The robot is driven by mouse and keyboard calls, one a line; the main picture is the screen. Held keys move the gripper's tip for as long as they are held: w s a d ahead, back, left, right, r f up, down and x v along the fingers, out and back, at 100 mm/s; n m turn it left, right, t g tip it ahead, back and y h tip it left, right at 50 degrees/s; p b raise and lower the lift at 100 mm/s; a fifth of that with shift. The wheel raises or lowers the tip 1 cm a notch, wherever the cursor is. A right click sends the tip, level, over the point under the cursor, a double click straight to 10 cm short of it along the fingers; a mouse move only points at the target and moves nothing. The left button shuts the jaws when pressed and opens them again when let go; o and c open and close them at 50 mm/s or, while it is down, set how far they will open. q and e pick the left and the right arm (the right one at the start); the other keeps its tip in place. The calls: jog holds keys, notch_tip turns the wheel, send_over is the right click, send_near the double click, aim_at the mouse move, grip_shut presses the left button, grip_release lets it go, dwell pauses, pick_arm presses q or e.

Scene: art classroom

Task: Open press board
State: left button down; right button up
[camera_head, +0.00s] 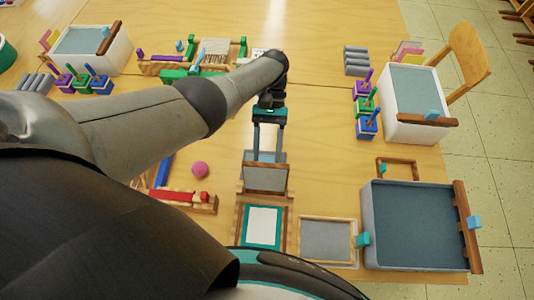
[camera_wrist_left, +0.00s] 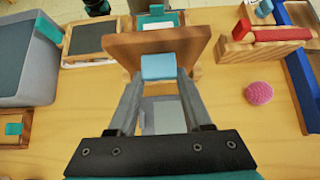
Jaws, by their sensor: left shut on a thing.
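The press board (camera_head: 266,178) is a wooden panel, raised and steeply tilted at the far edge of its wooden base (camera_head: 240,222). A white sheet (camera_head: 263,226) with a teal border lies exposed in the base. In the left wrist view the panel's wooden back (camera_wrist_left: 195,42) faces me, with a light blue handle (camera_wrist_left: 158,67). My left gripper (camera_head: 266,151) is shut on this handle, one finger on each side, also seen in the left wrist view (camera_wrist_left: 158,80). The panel hides part of the base in the wrist view. My right gripper is not in view.
A framed screen (camera_head: 326,240) and a large grey tub (camera_head: 415,228) stand right of the press. Left of it are a wooden rack with a red bar (camera_head: 178,196) and a pink ball (camera_head: 200,169). The table beyond the press is fairly clear.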

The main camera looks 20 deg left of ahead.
pick_arm(q)
jog(key=shift+s+f, duration=0.25)
jog(key=shift+f, duration=0.05)
jog(key=c, duration=0.6)
grip_release()
jog(key=shift+o, duration=1.4)
jog(key=shift+w+r, duration=0.1)
jog(key=shift+r, duration=0.05)
jog(key=b+v, duration=0.2)
jog(key=v, duration=0.5)
jog(key=shift+w, duration=0.2)
jog(key=shift+r, duration=0.2)
